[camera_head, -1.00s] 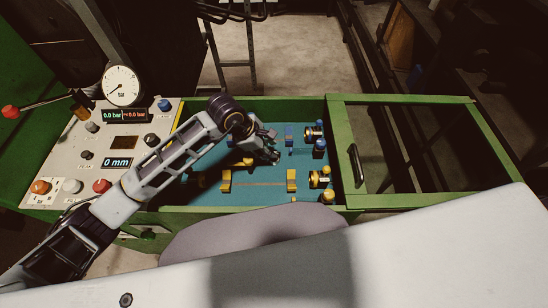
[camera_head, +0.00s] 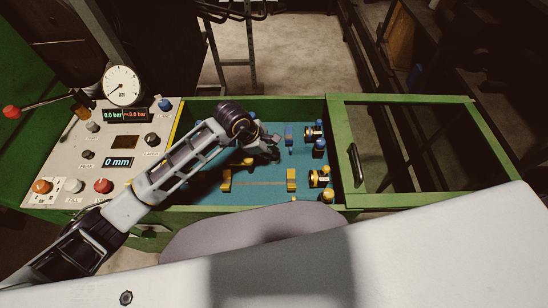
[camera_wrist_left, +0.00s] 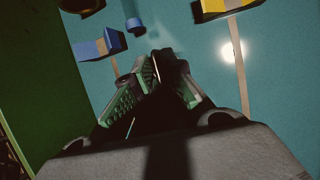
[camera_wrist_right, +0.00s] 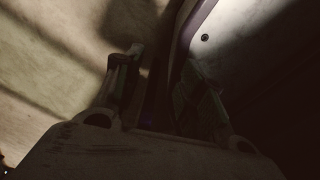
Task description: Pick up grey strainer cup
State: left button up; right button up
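I cannot make out the grey strainer cup with certainty in any view. My left gripper (camera_head: 272,146) is low over the blue-green bed of the machine, right of the middle. In the left wrist view its two fingers (camera_wrist_left: 160,62) are drawn close together at the tips. Dark shapes sit at the tips, and I cannot tell whether a small object is between them. My right gripper shows only in its own wrist view (camera_wrist_right: 157,75), dim, with its fingers apart and nothing visible between them.
The green-framed bed (camera_head: 240,195) holds yellow blocks (camera_head: 291,180), a blue block (camera_head: 289,135) and brass-and-blue fittings (camera_head: 314,133). Blue parts (camera_wrist_left: 97,44) lie beyond the left gripper. A control panel (camera_head: 135,140) stands left. A green frame door (camera_head: 400,100) is at right.

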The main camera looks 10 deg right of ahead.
pick_arm(q)
grip_shut()
pick_arm(e)
jog(key=shift+s+d, duration=0.4)
jog(key=shift+s, duration=0.45)
jog(key=shift+w, duration=0.1)
pick_arm(q)
jog(key=shift+r, duration=0.5)
notch_tip(320, 180, up, 7)
jog(key=shift+r+b, duration=0.15)
jog(key=shift+b, duration=0.3)
jog(key=shift+r, duration=0.85)
pick_arm(e)
jog(key=shift+w+d+f, duration=0.2)
jog(key=shift+d+f, duration=0.3)
jog(key=shift+d, duration=0.15)
